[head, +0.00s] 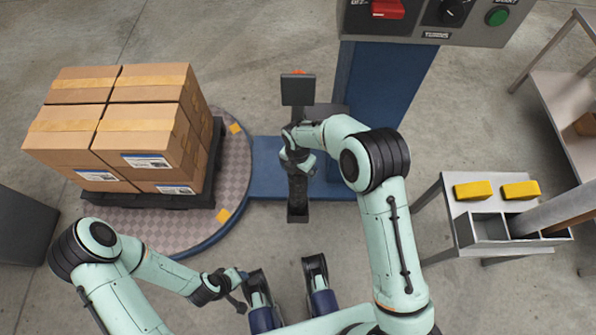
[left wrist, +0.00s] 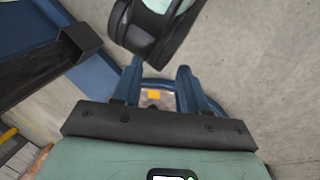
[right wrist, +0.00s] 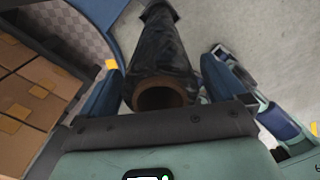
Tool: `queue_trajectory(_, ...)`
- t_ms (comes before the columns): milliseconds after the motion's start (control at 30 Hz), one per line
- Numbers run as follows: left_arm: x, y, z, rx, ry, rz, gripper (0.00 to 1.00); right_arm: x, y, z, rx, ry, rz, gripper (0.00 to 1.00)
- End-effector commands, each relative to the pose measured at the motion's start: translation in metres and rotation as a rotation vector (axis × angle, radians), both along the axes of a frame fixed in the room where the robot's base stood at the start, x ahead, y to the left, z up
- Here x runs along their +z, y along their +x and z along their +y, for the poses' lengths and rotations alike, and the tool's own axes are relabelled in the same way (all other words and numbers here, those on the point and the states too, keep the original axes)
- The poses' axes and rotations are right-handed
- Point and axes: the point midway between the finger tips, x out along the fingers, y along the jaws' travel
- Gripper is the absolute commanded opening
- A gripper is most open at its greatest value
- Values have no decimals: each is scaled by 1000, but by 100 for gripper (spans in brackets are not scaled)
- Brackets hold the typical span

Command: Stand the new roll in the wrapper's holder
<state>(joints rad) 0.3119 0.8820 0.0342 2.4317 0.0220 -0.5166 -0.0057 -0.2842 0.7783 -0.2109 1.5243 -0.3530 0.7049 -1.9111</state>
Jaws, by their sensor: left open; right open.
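The new roll (right wrist: 160,65) is a black film roll with a brown cardboard core. In the right wrist view its near end faces the camera between my right gripper's (right wrist: 163,92) blue fingers, which are open. In the head view the roll (head: 298,185) looks upright, with my right gripper (head: 299,158) at its upper part. The wrapper's holder shows as a dark foot (head: 298,216) below the roll and a dark plate (head: 298,90) beyond it. I cannot tell whether the roll is fully seated. My left gripper (left wrist: 158,88) is open and empty, low at the front left (head: 240,289).
Taped cartons (head: 130,125) stand on a pallet on the round turntable (head: 235,165) at left. The blue mast (head: 385,85) and control panel (head: 440,20) rise behind. A side table (head: 455,205) with bins and two yellow blocks (head: 472,190) stands at right. Floor between is clear.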

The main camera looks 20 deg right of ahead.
Motion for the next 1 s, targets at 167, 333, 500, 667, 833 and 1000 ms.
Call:
queue_trajectory(167, 12, -12, -6, -14, -15, 31, 43, 43, 1, 1, 1, 2, -5, 98)
queue_trajectory(333, 19, -22, -11, -25, -28, 58, 43, 78, 1, 0, 1, 2, -5, 98)
queue_trajectory(500, 24, -29, -14, -32, -37, 76, 43, 99, 0, 0, 0, 1, -3, 98)
queue_trajectory(667, 25, -31, -15, -34, -40, 83, 43, 106, 0, 1, 0, 1, -1, 98)
queue_trajectory(833, 25, -31, -15, -35, -40, 84, 43, 106, 0, 1, 0, 1, -1, 98)
queue_trajectory(1000, 25, -31, -15, -34, -40, 83, 43, 106, 0, 0, 0, 1, -1, 98)
